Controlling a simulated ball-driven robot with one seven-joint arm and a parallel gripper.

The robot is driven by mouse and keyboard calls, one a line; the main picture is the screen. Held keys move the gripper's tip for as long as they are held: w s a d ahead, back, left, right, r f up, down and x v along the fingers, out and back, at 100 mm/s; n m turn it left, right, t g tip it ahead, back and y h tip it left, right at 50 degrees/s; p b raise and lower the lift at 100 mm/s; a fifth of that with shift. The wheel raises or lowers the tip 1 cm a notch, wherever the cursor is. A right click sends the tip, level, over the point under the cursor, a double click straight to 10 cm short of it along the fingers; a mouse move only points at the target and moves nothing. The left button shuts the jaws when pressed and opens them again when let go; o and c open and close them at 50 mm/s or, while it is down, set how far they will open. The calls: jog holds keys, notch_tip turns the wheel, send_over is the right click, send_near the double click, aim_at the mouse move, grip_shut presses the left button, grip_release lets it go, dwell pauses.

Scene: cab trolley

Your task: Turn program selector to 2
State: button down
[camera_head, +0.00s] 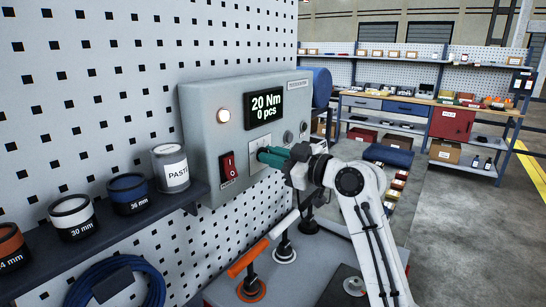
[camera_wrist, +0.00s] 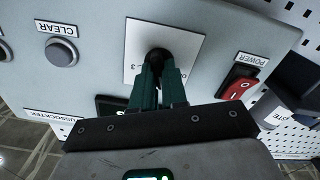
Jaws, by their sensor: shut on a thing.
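The program selector (camera_wrist: 158,57) is a dark round knob on a white plate (camera_wrist: 186,42) in the wrist view. My gripper (camera_wrist: 159,66), with dark green fingers, is shut on the knob. In the head view my gripper (camera_head: 264,153) reaches the front of the grey control box (camera_head: 205,122) from the right and covers most of the selector. The display (camera_head: 264,106) reads 20 Nm and 0 pcs.
A red power switch (camera_head: 228,166) is close by, and a round CLEAR button (camera_wrist: 61,52) shows in the wrist view. A lit round lamp (camera_head: 223,115) is left of the display. Labelled cans (camera_head: 128,194) and a paste tin (camera_head: 171,168) stand on the shelf at left. Tools with handles (camera_head: 284,250) stand below.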

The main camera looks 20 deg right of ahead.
jog(key=shift+m, duration=0.4)
jog(key=shift+w+d+m+p, duration=0.1)
jog(key=shift+m+p, duration=0.7)
jog(key=shift+m, duration=1.2)
jog(key=shift+d+m+p, duration=0.1)
jog(key=shift+m+p, duration=0.65)
jog(key=shift+m, duration=1.25)
jog(key=c, duration=1.2)
grip_release()
jog(key=shift+o, duration=0.2)
jog(key=b+v, duration=0.2)
jog(key=v, duration=0.8)
jog(key=shift+s+d+b, duration=0.2)
jog(key=shift+s+b, duration=0.1)
